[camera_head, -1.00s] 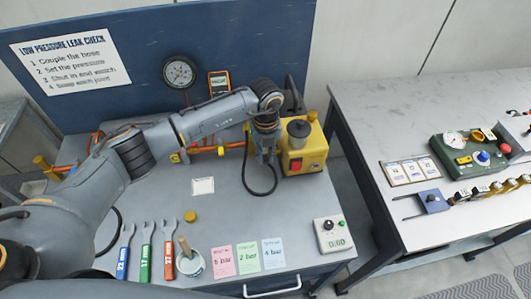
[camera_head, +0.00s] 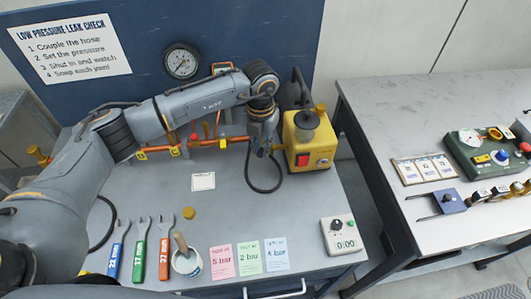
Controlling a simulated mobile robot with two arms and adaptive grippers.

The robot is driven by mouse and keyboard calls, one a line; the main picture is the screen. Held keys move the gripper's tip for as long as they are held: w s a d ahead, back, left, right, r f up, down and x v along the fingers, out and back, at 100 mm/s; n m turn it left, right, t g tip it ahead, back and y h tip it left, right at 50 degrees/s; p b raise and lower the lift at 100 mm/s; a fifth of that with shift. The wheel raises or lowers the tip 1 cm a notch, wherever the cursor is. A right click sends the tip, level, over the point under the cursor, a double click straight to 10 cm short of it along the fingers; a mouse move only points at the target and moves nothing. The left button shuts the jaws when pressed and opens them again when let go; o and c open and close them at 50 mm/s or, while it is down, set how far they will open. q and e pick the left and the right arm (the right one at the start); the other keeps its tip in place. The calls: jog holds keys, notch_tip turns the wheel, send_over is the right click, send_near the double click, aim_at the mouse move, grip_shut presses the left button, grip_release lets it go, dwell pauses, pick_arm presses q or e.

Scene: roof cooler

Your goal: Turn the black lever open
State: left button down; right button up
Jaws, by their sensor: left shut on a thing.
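My left gripper (camera_head: 263,148) points down at the right end of the orange pipe run (camera_head: 205,143), just left of the yellow pump unit (camera_head: 308,142). Its fingers are small and dark here and look closed at pipe height. The black lever is not clearly distinguishable; the gripper and wrist cover the spot where the fingers close. A black hose (camera_head: 263,190) loops down below the gripper to the unit. My right gripper is not in view.
The pressure gauge (camera_head: 182,61) is on the blue back panel. Several wrenches, a brush pot (camera_head: 187,262), coloured cards (camera_head: 249,257) and a grey control box (camera_head: 340,235) line the bench front. A second table (camera_head: 400,110) stands right across a gap.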

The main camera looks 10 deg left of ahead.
pick_arm(q)
jog(key=shift+w+a+m+b, duration=0.4)
jog(key=shift+a+m+b, duration=0.15)
jog(key=shift+m+b, duration=1.15)
jog(key=shift+w+a+m+b, duration=0.45)
jog(key=shift+a+m+b, duration=0.15)
jog(key=shift+m+b, duration=1.05)
jog(key=shift+w+a+m+b, duration=0.5)
jog(key=shift+m+b, duration=0.9)
jog(key=shift+m, duration=0.55)
jog(key=shift+a+r, duration=0.1)
jog(key=c, duration=1.3)
grip_release()
jog(key=shift+s, duration=0.1)
notch_tip(320, 180, up, 12)
